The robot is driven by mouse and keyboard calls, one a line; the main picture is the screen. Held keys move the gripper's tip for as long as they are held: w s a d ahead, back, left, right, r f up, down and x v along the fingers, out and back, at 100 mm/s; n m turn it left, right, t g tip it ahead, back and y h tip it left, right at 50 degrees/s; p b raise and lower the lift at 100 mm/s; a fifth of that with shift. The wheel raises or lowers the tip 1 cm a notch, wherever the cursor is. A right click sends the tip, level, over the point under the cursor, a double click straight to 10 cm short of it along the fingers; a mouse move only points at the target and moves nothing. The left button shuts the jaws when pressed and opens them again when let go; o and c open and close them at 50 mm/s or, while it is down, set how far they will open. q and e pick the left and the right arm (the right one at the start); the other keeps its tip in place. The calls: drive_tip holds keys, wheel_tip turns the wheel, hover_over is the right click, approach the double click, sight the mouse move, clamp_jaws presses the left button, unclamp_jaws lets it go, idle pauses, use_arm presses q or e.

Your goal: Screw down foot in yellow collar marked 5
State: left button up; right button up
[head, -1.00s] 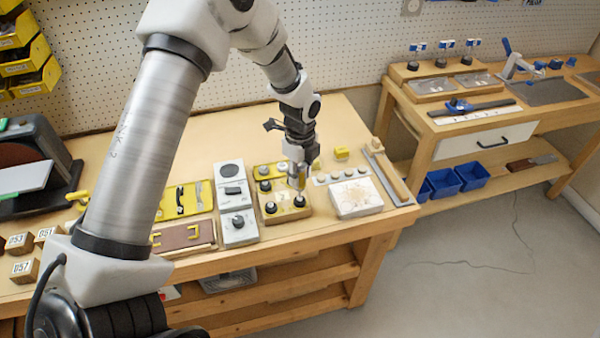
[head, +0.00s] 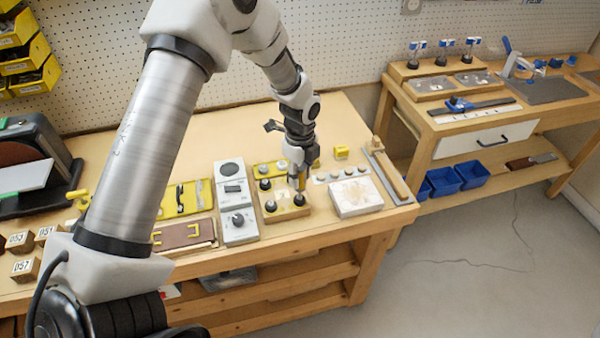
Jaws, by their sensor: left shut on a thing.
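A light wooden block (head: 285,213) with several dark round feet stands near the front edge of the bench. My left gripper (head: 299,186) points down over the right part of this block. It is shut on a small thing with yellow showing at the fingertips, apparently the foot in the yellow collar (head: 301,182). The fingers hide most of it, and no number can be read. A dark foot (head: 299,199) stands just in front of the fingertips, and another dark foot (head: 270,206) is at the block's left front. My right gripper is out of view.
A grey panel with a knob (head: 238,222) lies left of the block, and a pale slab (head: 355,197) lies to its right. A yellow cube (head: 341,152) is behind. The back of the bench (head: 230,140) is mostly clear.

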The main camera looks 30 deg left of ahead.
use_arm(q)
drive_tip(key=shift+f+p, duration=0.3)
drive_tip(key=shift+p, duration=0.45)
idle(1.6)
wheel_tip(320, 180, up, 2)
drive_tip(key=shift+p, duration=0.9)
drive_tip(key=shift+r+p, duration=1.6)
drive_tip(key=shift+r, duration=0.5)
drive_tip(key=shift+d+f, duration=0.1)
drive_tip(key=shift+f, duration=0.05)
